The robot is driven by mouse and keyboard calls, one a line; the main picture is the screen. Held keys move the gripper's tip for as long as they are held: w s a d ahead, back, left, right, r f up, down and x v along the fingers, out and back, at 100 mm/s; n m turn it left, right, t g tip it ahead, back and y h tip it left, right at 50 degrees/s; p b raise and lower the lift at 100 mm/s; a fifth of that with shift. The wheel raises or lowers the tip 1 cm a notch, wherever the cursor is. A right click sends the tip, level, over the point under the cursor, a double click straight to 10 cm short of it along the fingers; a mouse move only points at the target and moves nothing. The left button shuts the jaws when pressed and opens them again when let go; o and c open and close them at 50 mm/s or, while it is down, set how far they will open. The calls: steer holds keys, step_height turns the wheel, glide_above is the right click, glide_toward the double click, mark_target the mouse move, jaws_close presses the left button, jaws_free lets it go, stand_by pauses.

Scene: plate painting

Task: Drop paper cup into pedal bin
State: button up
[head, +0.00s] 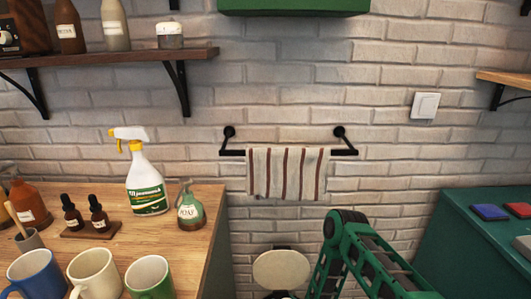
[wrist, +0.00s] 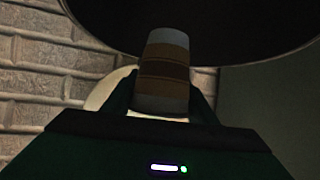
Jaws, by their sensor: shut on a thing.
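The paper cup (wrist: 165,72), pale with brown bands, is between the two fingers of my gripper (wrist: 163,98) in the wrist view. My gripper is shut on it. A large dark round shape with a thin pale rim (wrist: 235,62) fills the top of the wrist view behind the cup; it looks like the pedal bin's mouth. In the head view a cream oval (head: 281,270), which looks like the bin's raised lid, stands against the wall at the bottom. The bin's body, my gripper and most of the cup are out of the head view or cannot be made out.
A wooden counter (head: 190,235) with mugs, a spray bottle (head: 147,180) and a soap bottle (head: 191,207) stands left. A green cabinet (head: 455,235) stands right. A striped towel (head: 287,173) hangs on a black rail above the cream oval. My green arm reaches down between them.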

steer(key=o, duration=1.1)
steer(key=v, duration=1)
steer(key=shift+s+r, duration=0.2)
steer(key=shift+s, duration=0.1)
steer(key=shift+d, duration=0.1)
